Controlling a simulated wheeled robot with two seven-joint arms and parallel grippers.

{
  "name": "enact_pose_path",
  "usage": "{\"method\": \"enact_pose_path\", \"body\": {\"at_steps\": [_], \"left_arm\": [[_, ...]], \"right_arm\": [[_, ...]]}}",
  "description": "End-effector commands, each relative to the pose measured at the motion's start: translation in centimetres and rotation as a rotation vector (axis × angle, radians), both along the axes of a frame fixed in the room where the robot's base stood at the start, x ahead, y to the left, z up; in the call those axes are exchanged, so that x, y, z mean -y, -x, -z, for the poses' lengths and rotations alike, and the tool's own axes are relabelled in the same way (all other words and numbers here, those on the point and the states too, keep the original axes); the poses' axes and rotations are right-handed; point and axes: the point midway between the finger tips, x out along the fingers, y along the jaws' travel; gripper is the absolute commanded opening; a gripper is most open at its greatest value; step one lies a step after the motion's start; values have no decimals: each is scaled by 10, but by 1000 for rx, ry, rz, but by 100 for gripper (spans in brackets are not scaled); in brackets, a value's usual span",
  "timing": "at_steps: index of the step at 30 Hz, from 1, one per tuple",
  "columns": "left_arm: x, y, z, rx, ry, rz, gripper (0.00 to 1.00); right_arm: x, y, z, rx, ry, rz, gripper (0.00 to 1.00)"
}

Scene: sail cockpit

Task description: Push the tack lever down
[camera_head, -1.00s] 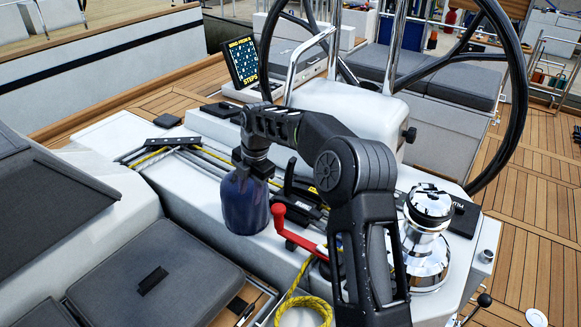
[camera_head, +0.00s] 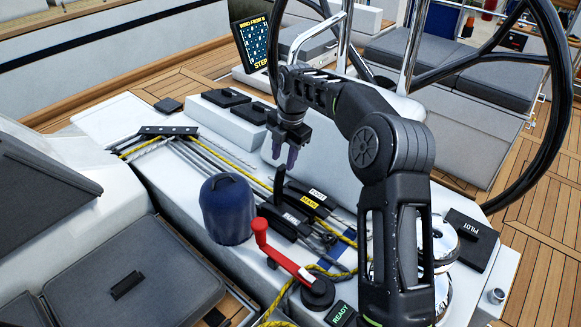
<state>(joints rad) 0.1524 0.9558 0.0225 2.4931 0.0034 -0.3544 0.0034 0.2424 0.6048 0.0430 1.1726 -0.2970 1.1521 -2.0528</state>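One black lever (camera_head: 280,185) stands upright at the row's left end; the others lie flat. I cannot tell which label belongs to the upright lever. My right gripper (camera_head: 283,154) points down just above the upright lever, apart from it as far as I can see. Its two purple fingers are a little apart with nothing between them. My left gripper is out of view.
A dark blue rounded cover (camera_head: 228,209) stands left of the levers. A red crank handle (camera_head: 283,250) lies in front. A chrome winch (camera_head: 443,242) is partly behind my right arm. The black steering wheel (camera_head: 553,110) rises at the right. Ropes (camera_head: 200,150) run along the console.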

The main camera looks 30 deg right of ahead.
Motion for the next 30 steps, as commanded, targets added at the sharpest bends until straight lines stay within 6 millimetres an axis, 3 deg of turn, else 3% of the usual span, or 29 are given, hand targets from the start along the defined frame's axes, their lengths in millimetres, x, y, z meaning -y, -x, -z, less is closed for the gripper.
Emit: {"method": "enact_pose_path", "body": {"at_steps": [13,24,30], "left_arm": [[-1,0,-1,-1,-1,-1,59],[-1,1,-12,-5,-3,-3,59],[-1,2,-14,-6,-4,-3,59]], "right_arm": [[-1,-1,6,-2,0,0,36],[-4,-9,57,-4,-1,0,36],[-4,-12,75,0,1,1,36]]}}
